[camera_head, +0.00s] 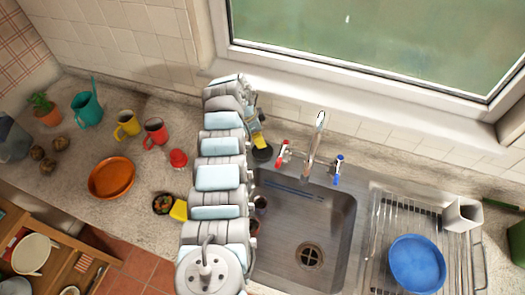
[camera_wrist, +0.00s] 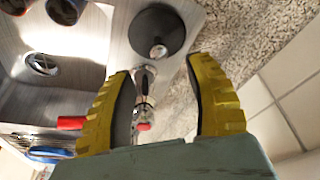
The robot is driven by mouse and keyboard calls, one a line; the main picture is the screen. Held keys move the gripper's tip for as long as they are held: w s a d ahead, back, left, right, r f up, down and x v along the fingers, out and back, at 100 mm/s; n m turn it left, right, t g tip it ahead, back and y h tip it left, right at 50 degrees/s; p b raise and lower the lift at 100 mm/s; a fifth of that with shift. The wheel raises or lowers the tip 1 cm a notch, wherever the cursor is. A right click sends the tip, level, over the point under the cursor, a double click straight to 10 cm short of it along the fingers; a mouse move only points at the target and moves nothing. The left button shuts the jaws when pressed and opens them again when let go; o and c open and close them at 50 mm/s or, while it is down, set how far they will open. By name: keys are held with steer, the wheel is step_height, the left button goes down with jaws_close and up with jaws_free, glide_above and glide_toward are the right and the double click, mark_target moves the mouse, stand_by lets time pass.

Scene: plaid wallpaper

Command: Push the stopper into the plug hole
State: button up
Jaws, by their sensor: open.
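The stopper (camera_wrist: 157,32), a black disc with a shiny metal knob, lies on the sink's flat rim in the wrist view. It sits just beyond the fingertips and apart from them. In the head view the stopper (camera_head: 262,153) shows as a dark disc at the sink's back left corner. My gripper (camera_wrist: 160,63), with yellow ribbed fingers, is open and empty. In the head view my gripper (camera_head: 258,138) is just behind the stopper, partly hidden by my arm. The plug hole (camera_head: 310,256) is uncovered in the basin floor and also shows in the wrist view (camera_wrist: 42,63).
The tap (camera_head: 314,145), with red and blue handles, stands right of my gripper. Dark cups (camera_head: 261,204) stand in the basin's left side. A drying rack (camera_head: 385,240) with a blue bowl (camera_head: 417,263) is at right. Mugs and an orange plate (camera_head: 112,177) are left.

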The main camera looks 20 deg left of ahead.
steer(key=shift+d+f, duration=0.15)
steer(key=shift+f, duration=0.5)
steer(key=shift+f, duration=0.15)
steer(key=shift+w+d+f+b, duration=0.1)
steer(key=shift+f+b, duration=0.4)
steer(key=shift+f, duration=0.1)
steer(key=b+x, duration=0.2)
steer(key=shift+f+b, duration=0.35)
steer(key=shift+b, duration=0.05)
steer(key=shift+w+d+f+b, duration=0.15)
steer(key=shift+f+b, duration=0.4)
steer(key=shift+b, duration=0.15)
steer(key=shift+r, duration=0.1)
jaws_close()
